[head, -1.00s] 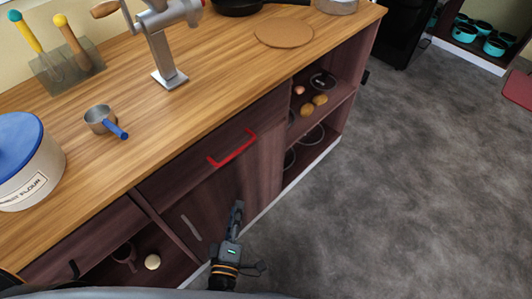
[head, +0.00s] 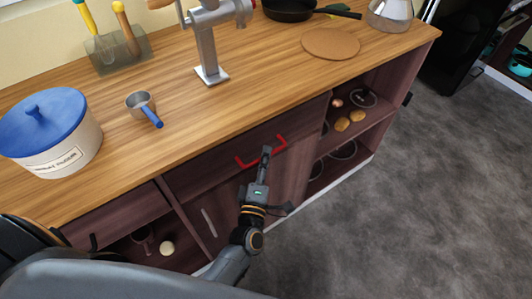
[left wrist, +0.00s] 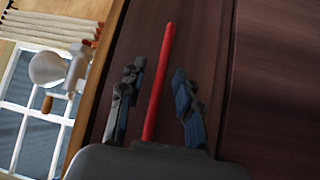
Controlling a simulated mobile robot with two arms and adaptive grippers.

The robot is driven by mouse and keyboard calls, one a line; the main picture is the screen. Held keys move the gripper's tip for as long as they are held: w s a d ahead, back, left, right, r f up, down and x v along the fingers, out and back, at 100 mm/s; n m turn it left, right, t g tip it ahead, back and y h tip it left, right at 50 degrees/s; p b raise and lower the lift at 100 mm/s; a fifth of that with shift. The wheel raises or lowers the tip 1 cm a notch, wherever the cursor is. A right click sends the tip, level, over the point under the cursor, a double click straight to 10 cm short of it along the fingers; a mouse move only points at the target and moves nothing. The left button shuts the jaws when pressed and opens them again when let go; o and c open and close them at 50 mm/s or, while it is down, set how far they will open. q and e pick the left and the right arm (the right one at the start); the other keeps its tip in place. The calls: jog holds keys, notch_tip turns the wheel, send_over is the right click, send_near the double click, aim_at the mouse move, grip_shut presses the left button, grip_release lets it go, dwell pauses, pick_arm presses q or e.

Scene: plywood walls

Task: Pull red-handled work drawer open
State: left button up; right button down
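The red handle (head: 262,151) is on the front of a dark wood drawer (head: 212,167) under the countertop, and the drawer looks closed. My left gripper (head: 266,155) is at the handle, overlapping its middle in the head view. In the left wrist view the red handle (left wrist: 158,85) runs between the two open fingers of my left gripper (left wrist: 158,100), with gaps on both sides. I cannot tell how deep the bar sits between the fingers. My right gripper is not in view.
The wooden countertop (head: 190,112) holds a blue-lidded flour pot (head: 50,135), a small measuring cup (head: 142,106), a metal grinder (head: 208,50) and a round cork mat (head: 330,43). Open shelves (head: 365,135) are to the right. The grey floor (head: 400,220) is clear.

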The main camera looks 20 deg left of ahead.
pick_arm(q)
jog(key=shift+w, duration=0.7)
grip_shut()
